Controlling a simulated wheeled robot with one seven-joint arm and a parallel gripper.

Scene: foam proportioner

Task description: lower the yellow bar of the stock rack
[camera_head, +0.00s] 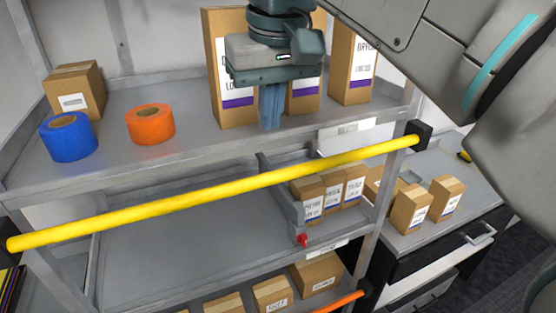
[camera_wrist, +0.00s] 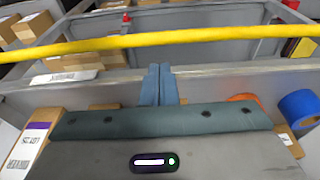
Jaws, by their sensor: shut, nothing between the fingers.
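The yellow bar (camera_head: 225,191) runs across the front of the stock rack (camera_head: 160,155), from a black bracket (camera_head: 420,136) on the right post to the left edge of the picture. It slopes up to the right in the head view. My gripper (camera_head: 270,122) points down with its blue fingers together and empty, above the upper shelf and behind the bar. In the wrist view the bar (camera_wrist: 160,41) crosses beyond the fingertips (camera_wrist: 158,72), with a visible gap between them.
A blue roll (camera_head: 68,137), an orange roll (camera_head: 151,124) and brown boxes (camera_head: 75,90) stand on the upper shelf, some close behind my gripper. The middle shelf holds small boxes (camera_head: 330,192) beside a divider with a red knob (camera_head: 303,240). A drawer cabinet (camera_head: 440,255) stands at right.

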